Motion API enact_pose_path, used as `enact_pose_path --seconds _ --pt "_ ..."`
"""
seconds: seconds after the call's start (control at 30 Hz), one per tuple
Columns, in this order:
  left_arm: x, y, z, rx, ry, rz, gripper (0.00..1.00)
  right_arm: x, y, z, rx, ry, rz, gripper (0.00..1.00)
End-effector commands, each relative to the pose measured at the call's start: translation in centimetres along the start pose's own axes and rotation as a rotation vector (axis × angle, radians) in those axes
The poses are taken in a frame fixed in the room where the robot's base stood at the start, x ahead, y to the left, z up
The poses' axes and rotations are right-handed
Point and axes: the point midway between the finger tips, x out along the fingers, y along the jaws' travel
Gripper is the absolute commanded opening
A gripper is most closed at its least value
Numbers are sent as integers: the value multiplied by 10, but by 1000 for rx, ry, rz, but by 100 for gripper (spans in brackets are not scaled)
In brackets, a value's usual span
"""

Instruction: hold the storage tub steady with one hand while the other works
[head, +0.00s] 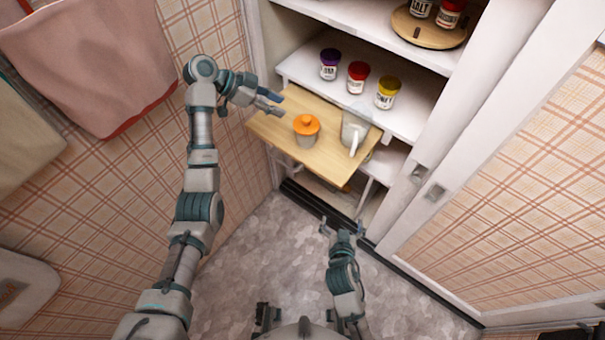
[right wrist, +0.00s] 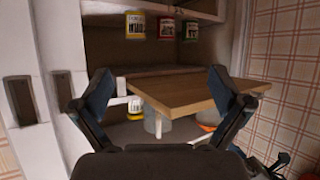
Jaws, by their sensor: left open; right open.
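A small translucent tub with an orange knobbed lid (head: 306,127) stands upright on a wooden pull-out board (head: 333,167). It appears to be the storage tub. A clear pitcher (head: 354,133) with a white handle stands to its right on the same board. My left gripper (head: 276,104) is open and empty, just left of the tub, over the board's left edge and apart from the tub. My right gripper (head: 342,227) is open and empty, below the board's front edge in the picture. In the right wrist view, the board (right wrist: 190,95) shows beyond the open fingers (right wrist: 160,79).
A white shelf behind the board holds a purple-lidded jar (head: 329,64), a red-lidded jar (head: 357,77) and a yellow-lidded jar (head: 387,92). A round wooden tray (head: 417,33) with jars sits higher. A white door frame (head: 440,170) stands at right. The floor (head: 262,240) in front is open.

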Motion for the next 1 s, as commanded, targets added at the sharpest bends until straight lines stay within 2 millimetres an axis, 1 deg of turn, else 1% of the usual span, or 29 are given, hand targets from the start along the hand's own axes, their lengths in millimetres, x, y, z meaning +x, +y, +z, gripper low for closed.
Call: enact_pose_path --seconds 0.03,0.1,0.2,0.3,0.33,0.43,0.57,0.67,0.77,1.0 --pt "-1 0 1 -1 1 -1 42 6 -22 -26 9 83 0 100" --pt "-1 0 1 -1 1 -2 42 8 -47 -57 18 188 -4 100" --pt "-2 0 2 -1 2 -2 42 5 -78 -93 22 314 -19 100" --pt "-2 0 2 -1 2 -2 42 0 -100 -118 22 404 -38 100" --pt "-2 0 2 0 1 -2 42 -2 -105 -124 21 423 -43 100" --pt "-1 0 1 0 0 -2 42 -5 -115 -135 21 467 -55 100" --pt "0 1 0 0 -2 -2 42 0 -118 -143 22 485 -59 100" --pt "1 1 -1 1 -3 -2 42 13 -117 -150 22 485 -58 100" --pt "1 1 -1 1 -2 -2 42 31 -119 -160 20 486 -58 100" --pt "-2 0 1 0 0 -3 42 77 -123 -184 18 485 -57 100"
